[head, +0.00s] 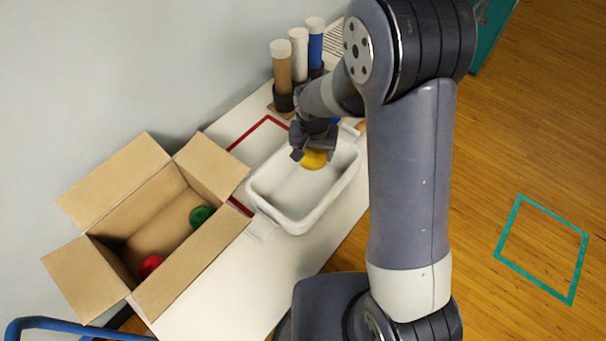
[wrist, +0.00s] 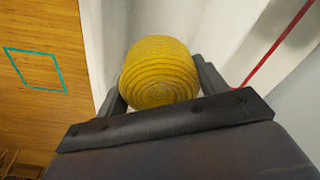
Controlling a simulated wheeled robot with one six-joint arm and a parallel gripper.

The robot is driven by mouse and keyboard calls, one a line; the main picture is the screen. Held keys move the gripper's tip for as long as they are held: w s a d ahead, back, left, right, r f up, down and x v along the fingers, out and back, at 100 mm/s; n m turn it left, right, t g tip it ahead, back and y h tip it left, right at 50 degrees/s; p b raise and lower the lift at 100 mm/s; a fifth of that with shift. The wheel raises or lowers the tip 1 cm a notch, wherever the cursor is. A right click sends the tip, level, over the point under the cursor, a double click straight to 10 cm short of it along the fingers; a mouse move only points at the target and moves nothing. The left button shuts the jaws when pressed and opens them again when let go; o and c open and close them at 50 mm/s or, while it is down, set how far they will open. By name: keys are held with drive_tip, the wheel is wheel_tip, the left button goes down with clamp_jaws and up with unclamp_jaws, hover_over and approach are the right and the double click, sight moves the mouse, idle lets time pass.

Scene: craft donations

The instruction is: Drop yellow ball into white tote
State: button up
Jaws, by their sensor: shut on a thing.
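The yellow ball (head: 314,160) is held in my gripper (head: 312,152) over the white tote (head: 345,183). In the wrist view the yellow ball (wrist: 160,73) is ribbed, like wound yarn, and sits between the two fingers of my gripper (wrist: 158,88). The white tote stands on the white table, and its visible floor is empty. The ball appears at the tote's far end, inside its outline in the head view. I cannot tell its exact height above the tote floor.
An open cardboard box (head: 163,222) stands left of the tote, with a green ball (head: 201,216) and a red ball (head: 150,265) inside. Several capped tubes (head: 299,55) stand behind the tote. Red tape (head: 250,133) marks the table. A teal tape square (head: 543,248) is on the floor.

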drive_tip(key=shift+s+f, duration=0.15)
drive_tip(key=shift+f, duration=0.25)
wheel_tip(320, 180, down, 5)
drive_tip(key=b, duration=0.3)
drive_tip(key=o, duration=1)
drive_tip(key=shift+o, duration=0.2)
drive_tip(key=shift+r, duration=0.1)
drive_tip(key=r, duration=0.3)
drive_tip(key=s+r+b, duration=0.1)
drive_tip(key=r, duration=0.6)
drive_tip(key=shift+s+r+b, duration=0.15)
drive_tip(key=shift+r+b, duration=0.2)
